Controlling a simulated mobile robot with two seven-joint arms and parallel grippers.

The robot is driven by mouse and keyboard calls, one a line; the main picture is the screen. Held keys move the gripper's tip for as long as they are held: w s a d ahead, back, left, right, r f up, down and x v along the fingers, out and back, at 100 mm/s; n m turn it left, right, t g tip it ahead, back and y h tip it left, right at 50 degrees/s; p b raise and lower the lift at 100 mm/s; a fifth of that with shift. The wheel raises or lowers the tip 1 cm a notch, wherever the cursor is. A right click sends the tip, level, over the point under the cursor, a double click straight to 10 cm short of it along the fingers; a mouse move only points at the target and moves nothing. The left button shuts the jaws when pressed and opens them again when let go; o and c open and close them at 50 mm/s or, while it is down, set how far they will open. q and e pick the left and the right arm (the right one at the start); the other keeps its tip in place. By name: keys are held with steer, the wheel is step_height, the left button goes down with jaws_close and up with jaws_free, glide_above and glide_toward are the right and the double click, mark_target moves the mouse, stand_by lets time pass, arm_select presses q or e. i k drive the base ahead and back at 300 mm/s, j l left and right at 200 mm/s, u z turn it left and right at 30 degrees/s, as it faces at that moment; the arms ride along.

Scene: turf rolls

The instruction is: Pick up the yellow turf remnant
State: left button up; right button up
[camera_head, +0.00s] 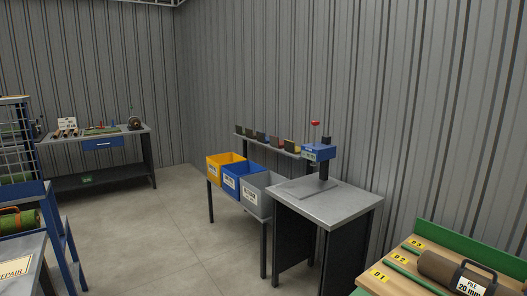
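I cannot make out a yellow turf remnant for certain. A row of small dark and coloured pieces stands on a narrow shelf (268,145) behind the bins; one piece at its right end (290,146) looks yellowish olive, but it is too small to identify. A rolled turf with a black handle and a "PILE 20 mm" label (440,270) lies on the wooden-topped bench at the lower right. A green roll with orange (17,220) lies on the blue rack at the left edge. Neither of my grippers is in view.
Yellow (213,170), blue (229,184) and grey bins (252,199) stand on a stand. Right of them is a grey table (345,205) with a blue device (318,153). A workbench (135,133) stands at the back left. The floor (150,235) between is clear.

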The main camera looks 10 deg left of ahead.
mark_target(290, 147)
steer(key=i+j+u, duration=0.1)
steer(key=i+u, duration=0.2)
steer(key=i, duration=0.55)
steer(key=i+u, duration=0.3)
steer(key=i, duration=0.55)
steer(key=i+u, duration=0.1)
steer(key=i, duration=1.3)
steer(key=i+z, duration=0.25)
steer(key=z, duration=0.15)
steer(key=i+j+z, duration=0.1)
steer(key=i+z, duration=0.15)
steer(key=z, duration=0.15)
steer(key=i+j+z, duration=0.2)
steer(key=z, duration=0.2)
steer(key=i+j+z, duration=0.15)
steer(key=i+z, duration=0.25)
steer(key=i+j+z, duration=0.2)
steer(key=z, duration=0.25)
